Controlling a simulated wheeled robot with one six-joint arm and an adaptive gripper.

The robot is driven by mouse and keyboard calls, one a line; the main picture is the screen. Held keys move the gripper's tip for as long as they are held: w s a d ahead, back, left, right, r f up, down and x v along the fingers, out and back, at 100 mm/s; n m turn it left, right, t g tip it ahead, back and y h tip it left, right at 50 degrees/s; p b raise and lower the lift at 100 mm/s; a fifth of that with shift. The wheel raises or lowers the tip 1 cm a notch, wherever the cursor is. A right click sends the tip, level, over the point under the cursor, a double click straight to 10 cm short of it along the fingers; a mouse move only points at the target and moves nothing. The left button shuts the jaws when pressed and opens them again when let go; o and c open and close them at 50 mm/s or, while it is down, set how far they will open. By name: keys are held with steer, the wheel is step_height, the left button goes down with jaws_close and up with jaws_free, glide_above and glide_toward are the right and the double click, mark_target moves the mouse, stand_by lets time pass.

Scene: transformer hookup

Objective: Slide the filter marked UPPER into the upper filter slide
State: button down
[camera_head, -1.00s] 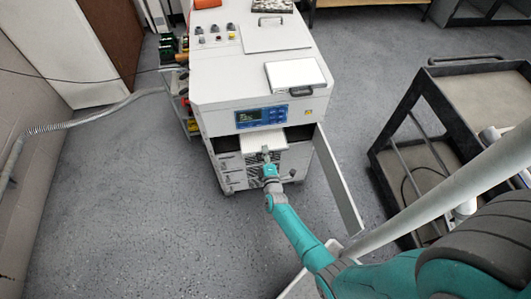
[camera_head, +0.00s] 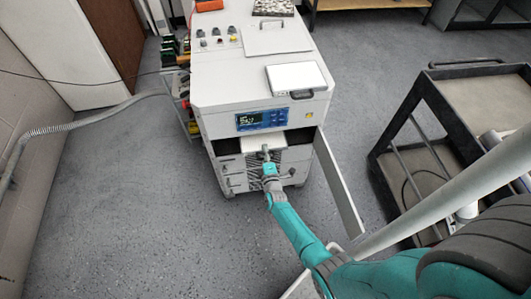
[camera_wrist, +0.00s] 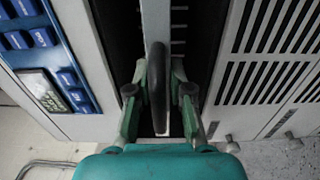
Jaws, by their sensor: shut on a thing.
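The filter is a flat white panel (camera_head: 254,144) in the cabinet's open front, just below the display. Its far part is hidden inside the opening. In the wrist view its pale edge (camera_wrist: 155,22) lies between dark gaps, with a black loop handle (camera_wrist: 157,85) on it. My gripper (camera_head: 266,152) is at the filter's near edge. In the wrist view my gripper's fingers (camera_wrist: 158,104) are shut on the handle, one on each side. No UPPER marking can be read. The slide itself is hidden in the dark opening (camera_head: 225,146).
The cabinet (camera_head: 225,90) has a blue display panel (camera_head: 261,119). Vented fronts (camera_wrist: 275,50) lie below the opening. An open door (camera_head: 338,180) stands out at the right of the opening, near my arm. A dark cart (camera_head: 385,165) is farther right. The floor at left is clear.

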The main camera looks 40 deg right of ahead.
mark_target(263, 142)
steer(key=shift+x, duration=5.25)
stand_by(0.3)
steer(key=c, duration=1)
jaws_free()
steer(key=shift+s+a+f, duration=0.1)
steer(key=shift+s, duration=0.05)
steer(key=shift+s+a, duration=0.15)
steer(key=shift+s, duration=0.1)
steer(key=shift+v, duration=2.05)
steer(key=shift+s+a, duration=0.1)
steer(key=v, duration=1.1)
steer(key=shift+s+a, duration=0.2)
steer(key=shift+s, duration=0.15)
